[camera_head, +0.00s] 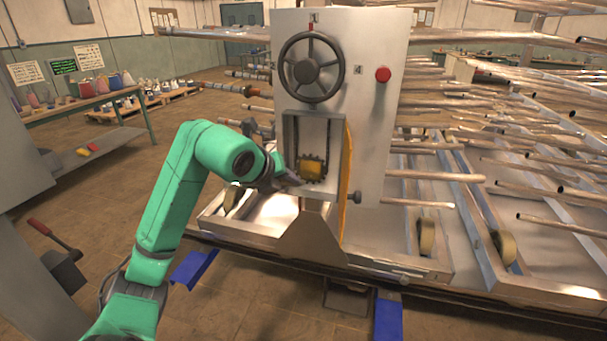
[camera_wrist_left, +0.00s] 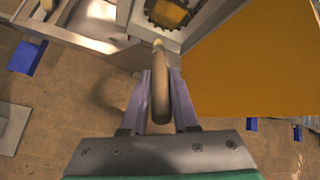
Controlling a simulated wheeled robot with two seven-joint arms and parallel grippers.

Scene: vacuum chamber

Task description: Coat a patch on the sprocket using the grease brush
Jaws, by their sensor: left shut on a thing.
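The sprocket (camera_head: 313,157) is a dark toothed wheel with a yellow-orange patch (camera_head: 312,170) on its face, low in the framed opening of the grey panel. In the left wrist view the sprocket (camera_wrist_left: 160,24) and patch (camera_wrist_left: 172,12) are at the top, partly cut off. My left gripper (camera_head: 288,182) is just left of and below the sprocket. In the left wrist view its fingers (camera_wrist_left: 161,92) are shut on the grease brush (camera_wrist_left: 160,72), which has a brown handle and a pale tip. The tip points toward the sprocket and appears just short of it; contact is unclear.
A handwheel (camera_head: 312,67) and a red button (camera_head: 383,74) are on the panel (camera_head: 372,130) above the sprocket. A yellow cover (camera_head: 346,180) stands right of the opening. Metal pipes (camera_head: 480,130) project at the right. A workbench (camera_head: 75,105) stands at far left.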

